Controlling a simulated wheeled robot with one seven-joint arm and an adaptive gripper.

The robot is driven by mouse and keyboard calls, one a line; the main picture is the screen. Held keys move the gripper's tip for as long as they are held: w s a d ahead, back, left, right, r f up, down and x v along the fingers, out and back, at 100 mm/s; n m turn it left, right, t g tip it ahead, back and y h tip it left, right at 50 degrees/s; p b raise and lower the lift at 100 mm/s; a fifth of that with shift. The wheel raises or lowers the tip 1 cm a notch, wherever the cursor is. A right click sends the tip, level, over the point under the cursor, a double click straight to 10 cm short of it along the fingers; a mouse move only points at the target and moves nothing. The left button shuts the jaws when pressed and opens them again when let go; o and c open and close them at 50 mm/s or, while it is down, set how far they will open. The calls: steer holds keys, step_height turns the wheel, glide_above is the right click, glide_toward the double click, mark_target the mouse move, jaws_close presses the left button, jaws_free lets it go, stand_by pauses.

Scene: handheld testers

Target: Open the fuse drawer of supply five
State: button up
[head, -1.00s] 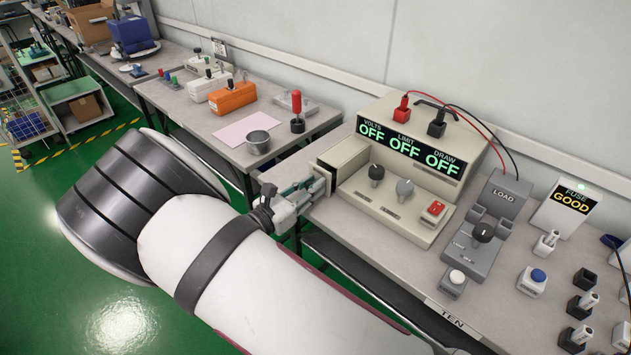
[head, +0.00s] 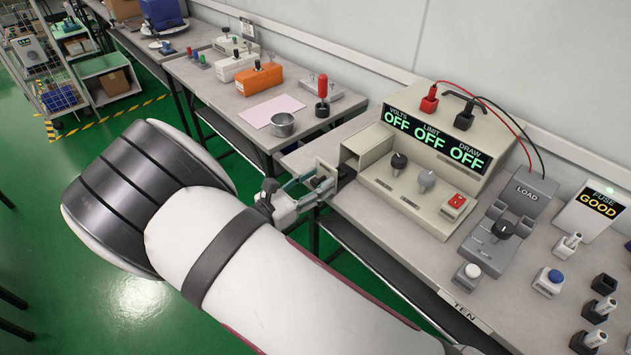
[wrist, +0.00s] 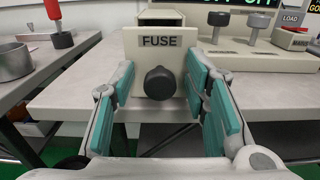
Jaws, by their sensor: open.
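The fuse drawer (wrist: 135,52) has a cream front marked FUSE with a dark round knob (wrist: 159,83). It sits at the left end of the beige supply (head: 415,190). In the head view the drawer front (head: 326,172) stands out from its housing (head: 366,152), with a dark part showing between them. My gripper (wrist: 161,75) is open, its teal-padded fingers on either side of the knob and close to the front. I see a gap between the pads and the knob. In the head view my gripper (head: 318,190) partly covers the drawer front.
The supply's display (head: 434,137) reads OFF three times. A grey load unit (head: 497,240) and a FUSE GOOD sign (head: 597,205) stand to the right. A metal cup (head: 282,125) and a red-handled tool (head: 322,95) stand on the left bench. The bench edge tag (head: 465,309) reads TEN.

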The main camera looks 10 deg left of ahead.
steer(key=v, duration=1.2)
